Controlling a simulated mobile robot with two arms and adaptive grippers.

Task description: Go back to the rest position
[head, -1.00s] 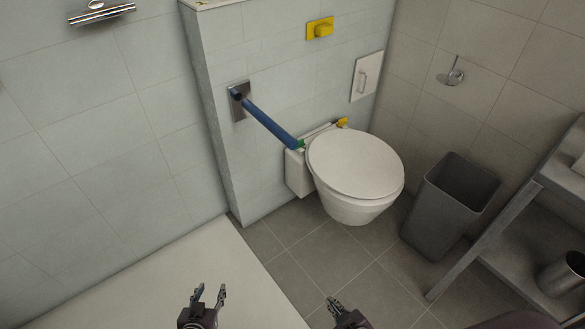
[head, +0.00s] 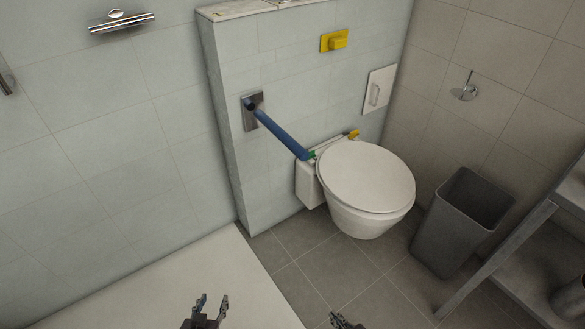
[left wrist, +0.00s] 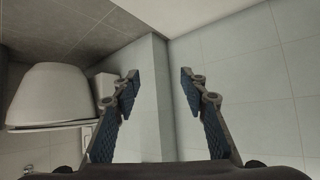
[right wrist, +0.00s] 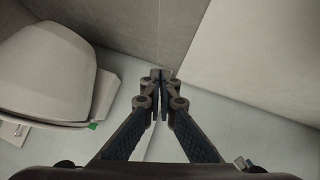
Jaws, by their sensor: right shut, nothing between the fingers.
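My left gripper (head: 212,306) shows at the bottom edge of the head view, over the white floor area, with its fingers apart. In the left wrist view its two fingers (left wrist: 160,88) stand wide open with nothing between them. My right gripper (head: 336,318) is at the bottom edge of the head view, only its tip visible, over the grey floor tiles. In the right wrist view its fingers (right wrist: 161,76) meet at the tips and hold nothing. Both grippers are apart from the toilet and walls.
A toilet (head: 366,178) with its lid down hangs on the wall ahead. A blue grab bar (head: 280,134) sticks out beside it. A grey bin (head: 462,222) and a metal shelf (head: 500,250) stand at the right. The white floor area (head: 150,290) at the left is clear.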

